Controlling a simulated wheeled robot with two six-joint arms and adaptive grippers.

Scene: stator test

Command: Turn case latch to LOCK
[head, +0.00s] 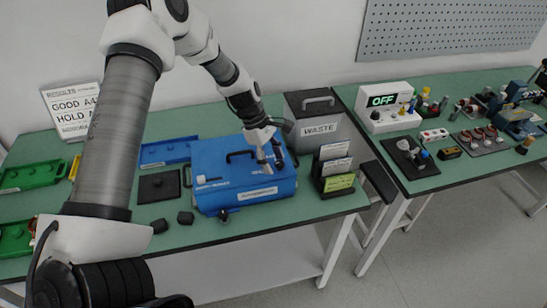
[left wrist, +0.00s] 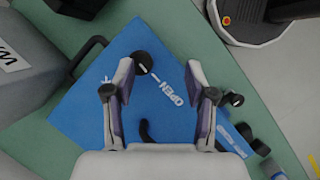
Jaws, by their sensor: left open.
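The blue case (head: 215,162) sits on the green left table, with a black handle and white lettering on its lid. My left gripper (head: 272,162) is over the right part of the lid. In the left wrist view my left gripper (left wrist: 160,75) is open, with nothing gripped, above the blue lid (left wrist: 80,115). A black round knob (left wrist: 143,60), which looks like the latch, shows just beside the left fingertip. The word OPEN (left wrist: 169,86) is printed between the fingers, close to the knob. I cannot tell whether the finger touches the knob. My right gripper is not in view.
A grey WASTE bin (head: 318,128) stands just behind and right of the case. A card rack (head: 333,168) is at its right. A black plate (head: 163,186), a blue tray (head: 168,151) and small black blocks lie to the left. The front table edge is close.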

